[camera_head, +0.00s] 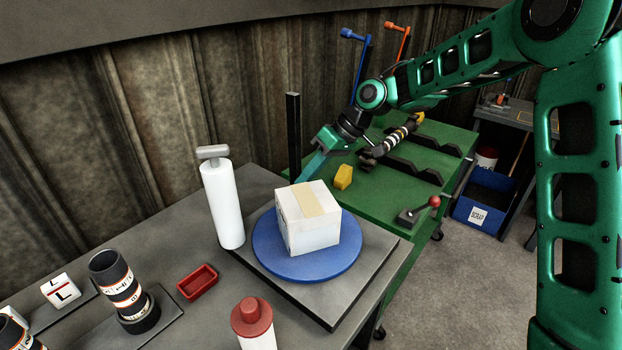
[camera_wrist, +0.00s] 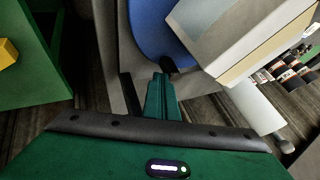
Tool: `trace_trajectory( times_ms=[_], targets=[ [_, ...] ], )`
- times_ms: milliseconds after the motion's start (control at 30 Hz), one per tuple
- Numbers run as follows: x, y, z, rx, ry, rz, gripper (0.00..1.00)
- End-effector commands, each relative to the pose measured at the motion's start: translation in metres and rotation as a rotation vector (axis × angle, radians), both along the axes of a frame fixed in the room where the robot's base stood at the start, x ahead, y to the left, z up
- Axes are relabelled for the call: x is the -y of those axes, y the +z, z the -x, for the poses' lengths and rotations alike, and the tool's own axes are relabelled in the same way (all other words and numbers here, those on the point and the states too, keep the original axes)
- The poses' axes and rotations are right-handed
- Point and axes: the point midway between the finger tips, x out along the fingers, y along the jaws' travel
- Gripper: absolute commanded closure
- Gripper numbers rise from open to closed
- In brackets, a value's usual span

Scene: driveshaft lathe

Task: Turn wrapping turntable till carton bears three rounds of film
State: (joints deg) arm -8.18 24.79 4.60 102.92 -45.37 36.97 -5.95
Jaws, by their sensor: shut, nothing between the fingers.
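The carton (camera_head: 308,226), whitish with a tan strip on top, sits upright on the round blue turntable (camera_head: 275,263); I cannot tell how much film it bears. Both also show in the wrist view, the carton (camera_wrist: 222,28) at upper right and the turntable (camera_wrist: 146,22) at top centre. My gripper (camera_head: 308,174) is behind the carton, its green fingers pointing down; in the wrist view the fingers (camera_wrist: 161,84) are shut and empty. Their tips are close to a dark knob (camera_wrist: 172,65) at the turntable's rim; contact is unclear. A white film roll (camera_head: 223,205) with a grey handle stands left of the turntable.
A black post (camera_head: 293,135) rises behind the turntable. A red-capped bottle (camera_head: 254,322), red tray (camera_head: 197,282) and black cylinder (camera_head: 122,290) stand at the front left. A green bench (camera_head: 400,205) with a yellow block (camera_head: 343,177) and red-knobbed lever (camera_head: 418,211) lies right.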

Motion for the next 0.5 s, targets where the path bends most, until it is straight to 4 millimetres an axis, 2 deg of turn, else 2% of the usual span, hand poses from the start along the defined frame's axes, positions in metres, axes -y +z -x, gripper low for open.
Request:
trace_trajectory(
  times_ms=[267,500],
  targets=[
    [0.003,0.000,-0.002,-0.001,-0.001,0.000,1.00],
    [0.028,-0.001,-0.020,-0.001,0.000,-0.001,1.00]
  ],
)
